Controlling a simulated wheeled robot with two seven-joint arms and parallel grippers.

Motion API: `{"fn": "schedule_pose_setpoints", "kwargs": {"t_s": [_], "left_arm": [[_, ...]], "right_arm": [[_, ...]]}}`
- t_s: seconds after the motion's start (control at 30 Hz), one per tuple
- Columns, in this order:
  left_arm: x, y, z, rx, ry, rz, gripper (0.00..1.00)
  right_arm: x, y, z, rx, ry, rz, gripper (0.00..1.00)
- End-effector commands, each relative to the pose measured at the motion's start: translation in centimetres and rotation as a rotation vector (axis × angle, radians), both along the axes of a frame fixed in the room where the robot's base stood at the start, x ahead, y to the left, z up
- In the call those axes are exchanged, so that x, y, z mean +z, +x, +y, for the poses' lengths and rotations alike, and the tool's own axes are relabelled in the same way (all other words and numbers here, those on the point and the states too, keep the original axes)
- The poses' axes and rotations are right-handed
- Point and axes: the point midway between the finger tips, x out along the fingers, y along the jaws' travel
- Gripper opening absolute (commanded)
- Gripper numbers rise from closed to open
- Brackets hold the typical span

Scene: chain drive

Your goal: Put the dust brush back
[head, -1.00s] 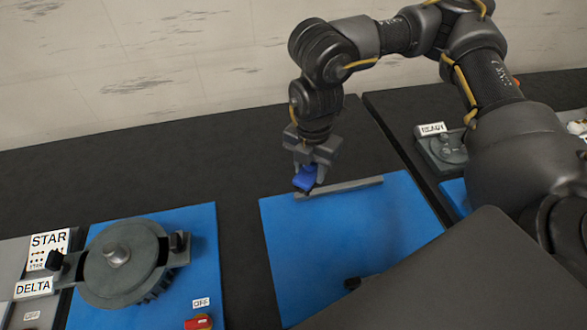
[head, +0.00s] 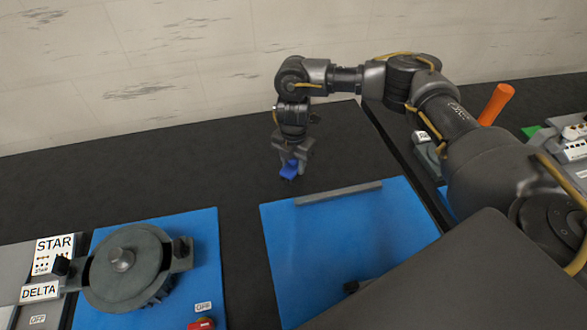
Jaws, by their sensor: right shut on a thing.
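A blue thing (head: 289,173), which looks like the dust brush, is in the jaws of my right gripper (head: 290,163). The gripper points down and is shut on it. The brush is over the black table just behind the blue mat; whether it touches the table I cannot tell. Its bristles are not clear to see. My left gripper is not in view.
The blue mat (head: 330,240) has a grey bar (head: 338,193) along its back edge and a small black piece (head: 351,287) near the front. A grey round machine (head: 125,265) stands on another blue mat at left. The black table (head: 190,170) behind is clear.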

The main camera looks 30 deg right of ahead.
Motion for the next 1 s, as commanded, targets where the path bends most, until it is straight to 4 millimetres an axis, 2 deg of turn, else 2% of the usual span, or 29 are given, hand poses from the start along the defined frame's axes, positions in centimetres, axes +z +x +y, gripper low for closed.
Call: {"fn": "schedule_pose_setpoints", "kwargs": {"t_s": [0.1, 0.2, 0.6, 0.63, 0.77, 0.8, 1.0], "left_arm": [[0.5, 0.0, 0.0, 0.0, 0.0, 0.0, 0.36], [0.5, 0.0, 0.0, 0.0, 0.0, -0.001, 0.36], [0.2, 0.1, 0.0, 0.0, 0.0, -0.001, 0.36], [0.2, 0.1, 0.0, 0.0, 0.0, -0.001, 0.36], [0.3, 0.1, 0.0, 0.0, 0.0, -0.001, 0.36], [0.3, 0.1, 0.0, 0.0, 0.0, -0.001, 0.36], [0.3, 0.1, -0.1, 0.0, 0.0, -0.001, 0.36]], "right_arm": [[-1.7, -0.3, 0.0, -0.002, 0.001, 0.008, 0.15], [-2.4, -0.2, 0.0, -0.001, 0.001, 0.005, 0.15], [-2.9, -0.2, 0.0, 0.0, 0.0, 0.004, 0.15], [-2.9, -0.2, 0.0, 0.0, -0.001, 0.003, 0.41], [-2.9, -0.2, 0.0, 0.0, -0.001, 0.003, 0.58], [-2.9, -0.2, 0.0, 0.0, -0.001, 0.003, 0.61], [-2.9, -0.2, 0.0, 0.0, -0.001, 0.003, 0.61]]}}
